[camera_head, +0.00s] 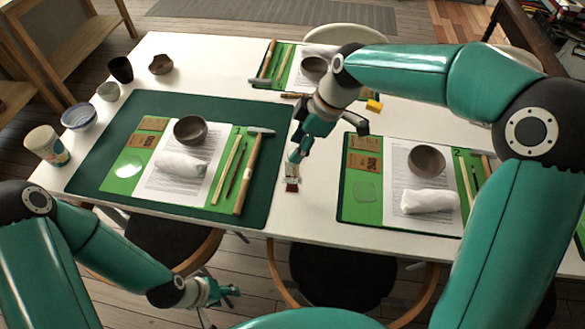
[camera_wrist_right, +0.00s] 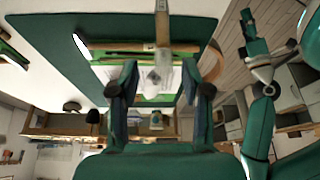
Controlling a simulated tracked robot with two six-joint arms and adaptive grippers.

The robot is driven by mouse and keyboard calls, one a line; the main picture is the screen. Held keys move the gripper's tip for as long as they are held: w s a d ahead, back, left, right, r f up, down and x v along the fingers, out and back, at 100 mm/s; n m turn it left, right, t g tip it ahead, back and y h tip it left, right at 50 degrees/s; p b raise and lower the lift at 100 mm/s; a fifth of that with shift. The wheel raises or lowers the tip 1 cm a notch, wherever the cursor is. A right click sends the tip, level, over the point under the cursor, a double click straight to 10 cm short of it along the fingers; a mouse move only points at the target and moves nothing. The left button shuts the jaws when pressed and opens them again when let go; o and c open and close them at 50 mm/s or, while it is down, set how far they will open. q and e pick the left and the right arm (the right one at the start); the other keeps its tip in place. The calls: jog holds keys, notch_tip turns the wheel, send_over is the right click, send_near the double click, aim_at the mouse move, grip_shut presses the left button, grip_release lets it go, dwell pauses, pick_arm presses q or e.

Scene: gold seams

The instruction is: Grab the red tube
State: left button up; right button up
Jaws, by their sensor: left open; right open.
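A small tube with a red part (camera_head: 291,184) lies on the bare white table strip between the dark green mat and the right-hand green board. My right gripper (camera_head: 305,145) is open just behind and above it, and partly hides its far end. In the right wrist view, a pale, blurred object that looks like the tube (camera_wrist_right: 160,75) shows between and beyond the open fingers (camera_wrist_right: 162,92); its red part is not clear there. I cannot tell whether a finger touches it. My left gripper (camera_head: 226,292) is open and empty, low in front of the table.
The dark green mat (camera_head: 100,165) holds a green board with a bowl, a white cloth roll and sticks. A similar board (camera_head: 355,209) lies to the right. Cups and bowls stand at the left edge. Stools (camera_head: 340,275) stand in front of the table.

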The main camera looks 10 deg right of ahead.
send_over(289, 180)
jog(key=shift+w+f+p, duration=0.25)
jog(key=shift+f, duration=1.4)
jog(key=shift+w+f+p, duration=0.2)
jog(key=shift+f, duration=1.4)
grip_shut()
